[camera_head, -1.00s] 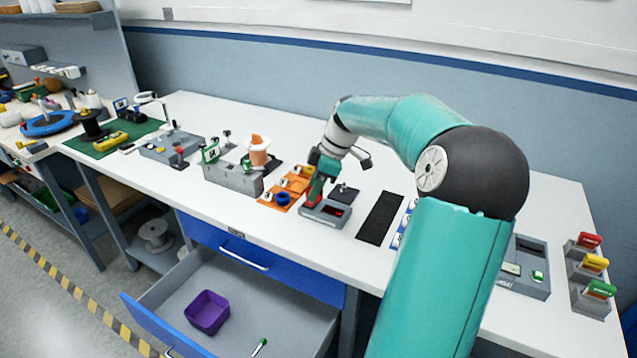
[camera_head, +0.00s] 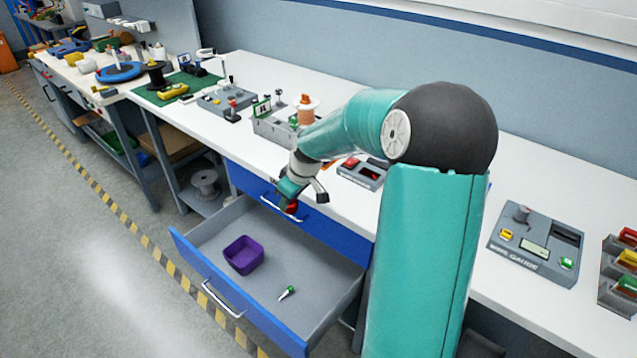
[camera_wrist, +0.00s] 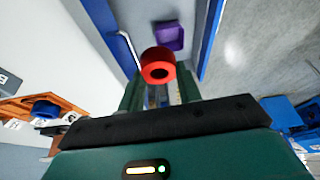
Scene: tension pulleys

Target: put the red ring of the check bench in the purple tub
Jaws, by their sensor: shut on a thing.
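The red ring (camera_wrist: 158,63) is between the fingertips of my gripper (camera_wrist: 160,90) in the wrist view. My gripper (camera_head: 289,203) is shut on it and holds it in the air at the bench's front edge, by the upper blue drawer front. A bit of the red ring (camera_head: 291,208) shows in the head view. The purple tub (camera_head: 243,255) stands upright in the open drawer, below and to the left of my gripper. It looks empty. It also shows beyond the ring in the wrist view (camera_wrist: 170,36).
The open drawer (camera_head: 215,230) has a blue front (camera_head: 235,300) and also holds a green-tipped tool (camera_head: 287,292). The closed blue drawer's handle (camera_head: 280,207) is close to my gripper. In the wrist view, a blue ring (camera_wrist: 45,109) lies on an orange board.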

